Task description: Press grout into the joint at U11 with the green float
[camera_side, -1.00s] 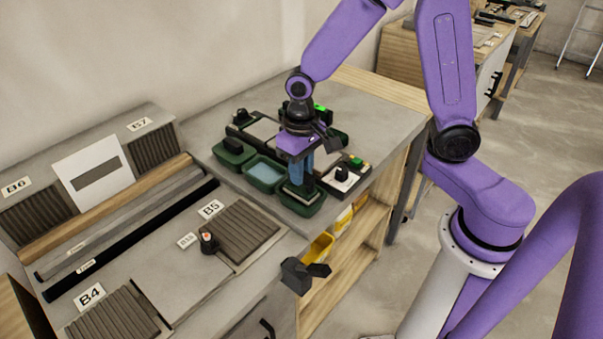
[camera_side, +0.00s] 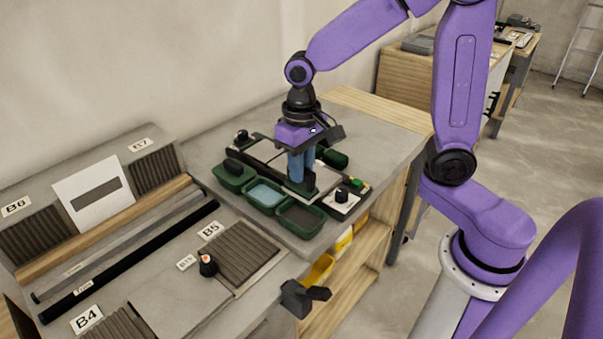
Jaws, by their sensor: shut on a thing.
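My gripper (camera_side: 302,178) is at the tool area on the grey bench, with its blue fingers pointing down. It is shut on a dark green float (camera_side: 300,188), whose lower part shows just under the fingers. The float is above or just behind the green tub of grey-brown grout (camera_side: 300,216); I cannot tell the exact gap. The fingers hide part of the float. I cannot make out a U11 label or its joint in this view.
A tub of bluish water (camera_side: 265,194) and a green tub with a dark tool (camera_side: 232,172) stand left of the grout tub. A white block with a black knob (camera_side: 342,199) is to the right. Ribbed panel B5 (camera_side: 242,252) lies nearer, beside a small dark knob (camera_side: 208,265).

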